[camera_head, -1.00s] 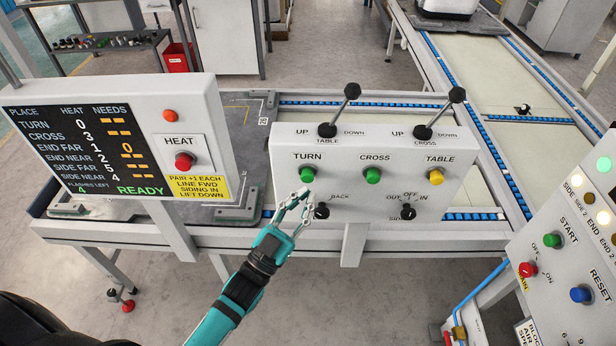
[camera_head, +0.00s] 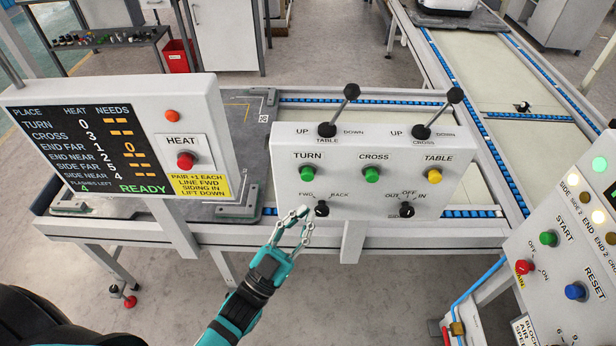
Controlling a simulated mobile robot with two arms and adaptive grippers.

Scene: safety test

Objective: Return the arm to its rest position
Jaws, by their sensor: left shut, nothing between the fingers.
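My left gripper (camera_head: 299,220) is shut and empty. It is in the middle of the head view, at the end of my teal and black left arm (camera_head: 250,298), which comes up from the bottom. Its fingertips are just left of the black FWD/BACK knob (camera_head: 321,208), low on the white control panel (camera_head: 445,207). I cannot tell whether they touch the panel. The green TURN button (camera_head: 306,174) is above the fingertips and clear of them. My right gripper is not in view.
A display panel (camera_head: 75,150) reading READY, with a red HEAT button (camera_head: 185,160), stands at left. A tilted panel with a green START button (camera_head: 548,238) and blue RESET button (camera_head: 575,291) stands at right. Conveyor rails (camera_head: 470,150) run behind. Open floor lies in front.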

